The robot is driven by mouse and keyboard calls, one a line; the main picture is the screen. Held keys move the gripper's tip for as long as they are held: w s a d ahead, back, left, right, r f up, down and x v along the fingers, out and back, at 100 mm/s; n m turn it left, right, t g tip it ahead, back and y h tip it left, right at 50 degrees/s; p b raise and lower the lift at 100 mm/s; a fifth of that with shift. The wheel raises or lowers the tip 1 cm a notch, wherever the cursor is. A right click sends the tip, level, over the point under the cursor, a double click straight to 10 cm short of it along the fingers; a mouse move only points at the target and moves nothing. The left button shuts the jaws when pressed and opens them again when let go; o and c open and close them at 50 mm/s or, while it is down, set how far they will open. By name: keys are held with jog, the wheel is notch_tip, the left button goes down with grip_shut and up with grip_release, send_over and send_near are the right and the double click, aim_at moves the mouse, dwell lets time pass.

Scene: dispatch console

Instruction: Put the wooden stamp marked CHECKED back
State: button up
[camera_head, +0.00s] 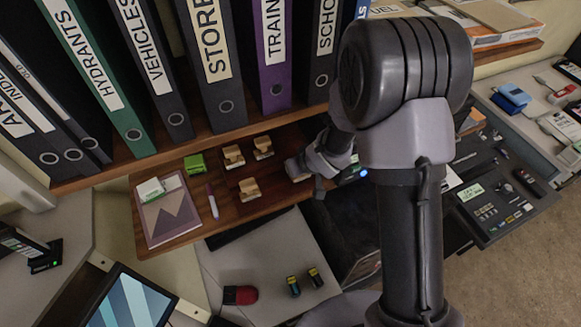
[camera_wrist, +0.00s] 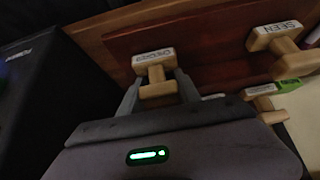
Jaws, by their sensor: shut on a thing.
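My gripper (camera_wrist: 158,90) is shut on a wooden stamp (camera_wrist: 156,72) in the wrist view, one finger on each side of it. The label on its top is small and blurred; it may read CHECKED. The stamp is over or on the reddish-brown wooden shelf (camera_wrist: 205,40); I cannot tell whether it touches. In the head view my gripper (camera_head: 303,168) is low at the right part of that shelf (camera_head: 225,215), and the arm mostly hides the held stamp.
Another stamp (camera_wrist: 275,37) reads SEEN. Stamps (camera_head: 233,156), (camera_head: 263,147) and (camera_head: 249,190) stand to the left of my gripper. A green block (camera_head: 195,164), a marker (camera_head: 212,201) and a notebook (camera_head: 172,212) lie farther left. Binders (camera_head: 208,60) stand above, behind the shelf.

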jog(key=shift+w+a, duration=0.15)
jog(key=shift+a, duration=0.25)
jog(key=shift+s+d, duration=0.2)
jog(key=shift+d, duration=0.25)
jog(key=shift+d+f, duration=0.1)
jog(key=o, duration=1)
jog(key=shift+w+a, duration=0.1)
jog(key=shift+a, duration=0.15)
jog(key=shift+o, duration=0.2)
jog(key=shift+d, duration=0.15)
